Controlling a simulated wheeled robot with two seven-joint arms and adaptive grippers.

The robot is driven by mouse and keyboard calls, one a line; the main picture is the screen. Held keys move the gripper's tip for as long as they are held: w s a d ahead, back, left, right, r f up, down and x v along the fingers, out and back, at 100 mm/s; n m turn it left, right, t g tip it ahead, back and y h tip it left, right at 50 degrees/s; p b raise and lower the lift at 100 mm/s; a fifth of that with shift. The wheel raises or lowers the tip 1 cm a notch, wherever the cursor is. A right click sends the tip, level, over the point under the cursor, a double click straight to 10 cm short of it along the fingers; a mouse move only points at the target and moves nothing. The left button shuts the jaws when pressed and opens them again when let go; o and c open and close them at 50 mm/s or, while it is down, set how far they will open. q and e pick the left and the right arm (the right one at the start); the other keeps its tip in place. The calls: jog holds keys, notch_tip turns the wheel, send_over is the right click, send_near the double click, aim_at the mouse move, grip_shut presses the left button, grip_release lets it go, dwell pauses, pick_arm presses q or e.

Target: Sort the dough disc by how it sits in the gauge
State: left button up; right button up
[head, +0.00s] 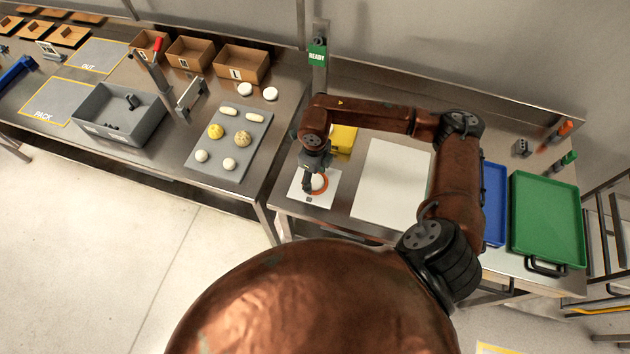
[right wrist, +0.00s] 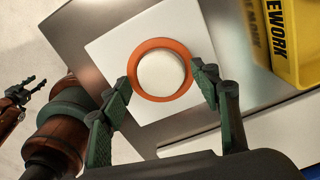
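The pale dough disc (right wrist: 162,74) sits within the orange ring of the gauge (right wrist: 148,95), with orange showing all around it. The gauge is a white square plate, also in the head view (head: 327,199), where the disc (head: 319,182) is partly covered by my right gripper (head: 307,190). In the right wrist view my right gripper (right wrist: 160,85) is open, one finger on each side of the ring, and holds nothing. My left gripper (right wrist: 30,92) shows small at the left edge of that view; its opening is unclear.
A yellow REWORK bin (head: 344,139) stands behind the gauge, partly behind my arm. A bare white board (head: 385,195) lies to the right, then a blue tray (head: 494,205) and a green tray (head: 548,220). A grey board (head: 228,145) with several dough pieces is on the left bench.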

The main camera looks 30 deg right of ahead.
aim_at(315, 181)
jog(key=c, duration=1)
pick_arm(q)
jog(key=shift+w, duration=0.2)
jog(key=shift+r+p, duration=0.35)
pick_arm(e)
jog(key=shift+r, duration=0.75)
jog(key=shift+c, duration=0.2)
pick_arm(q)
jog(key=shift+w+r+p, duration=0.15)
jog(key=shift+r+p, duration=0.45)
jog(key=shift+w+r+p, duration=0.15)
jog(key=shift+r+p, duration=0.45)
pick_arm(e)
jog(key=shift+r, duration=2.35)
